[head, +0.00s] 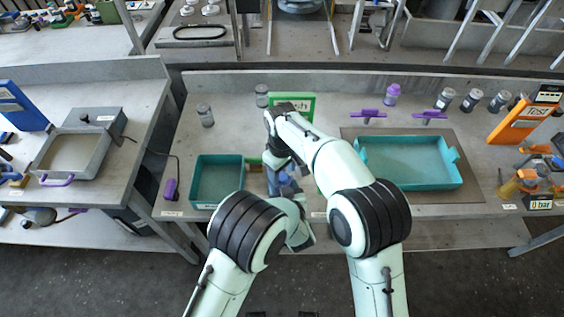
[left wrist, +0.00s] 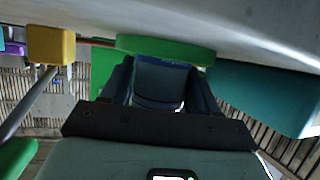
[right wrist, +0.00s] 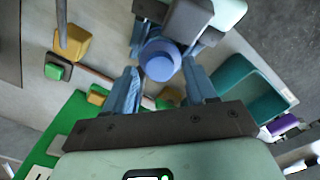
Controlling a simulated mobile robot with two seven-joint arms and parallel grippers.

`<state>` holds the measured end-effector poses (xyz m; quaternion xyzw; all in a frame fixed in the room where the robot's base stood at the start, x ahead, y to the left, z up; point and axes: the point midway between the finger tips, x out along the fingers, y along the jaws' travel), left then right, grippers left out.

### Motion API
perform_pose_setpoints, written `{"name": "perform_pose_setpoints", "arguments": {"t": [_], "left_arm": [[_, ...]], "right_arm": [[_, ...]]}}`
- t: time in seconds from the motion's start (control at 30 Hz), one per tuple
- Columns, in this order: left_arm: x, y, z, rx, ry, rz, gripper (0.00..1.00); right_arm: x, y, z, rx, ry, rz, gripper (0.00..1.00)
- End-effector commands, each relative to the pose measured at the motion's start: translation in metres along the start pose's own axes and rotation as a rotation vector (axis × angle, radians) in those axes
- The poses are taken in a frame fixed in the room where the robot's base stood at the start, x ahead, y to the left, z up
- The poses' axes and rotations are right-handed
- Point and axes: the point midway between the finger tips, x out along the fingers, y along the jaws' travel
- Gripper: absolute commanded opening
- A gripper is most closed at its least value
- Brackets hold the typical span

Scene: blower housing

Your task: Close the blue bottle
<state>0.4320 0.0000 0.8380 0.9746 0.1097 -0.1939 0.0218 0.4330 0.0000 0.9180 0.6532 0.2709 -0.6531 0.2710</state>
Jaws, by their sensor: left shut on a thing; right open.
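The blue bottle (right wrist: 160,58) shows in the right wrist view with its round end towards the camera. My left gripper (right wrist: 178,42) is shut on it; in the left wrist view the dark blue bottle (left wrist: 160,80) sits between the fingers. My right gripper (right wrist: 160,75) is open, its fingers apart on either side of the bottle's end. In the head view both grippers meet over the table's front, around the blue bottle (head: 284,181), largely hidden by my arms.
A teal bin (head: 217,183) stands left of the grippers and a wide teal tray (head: 410,163) to the right. A green panel (head: 298,101) stands behind. Grey-lidded jars (head: 205,115) and purple-handled tools (head: 368,114) are further back. A yellow block (right wrist: 72,42) lies near the grippers.

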Motion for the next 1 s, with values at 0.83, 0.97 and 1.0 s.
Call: {"name": "perform_pose_setpoints", "arguments": {"t": [0.83, 0.97, 1.0], "left_arm": [[0.0, 0.0, -0.0005, -0.001, 0.001, 0.0, 0.0], [0.0, 0.0, -0.0004, 0.0, 0.001, 0.0, 0.0], [0.0, 0.0, -0.0004, 0.0, 0.001, 0.0, 0.0]], "right_arm": [[0.0097, 0.0003, 0.0001, 0.006, 0.0, 0.0, 0.0], [0.0096, 0.0004, 0.0001, 0.006, 0.0, 0.001, 0.5], [0.0096, 0.0005, 0.0001, 0.006, 0.0, 0.001, 0.63]]}}
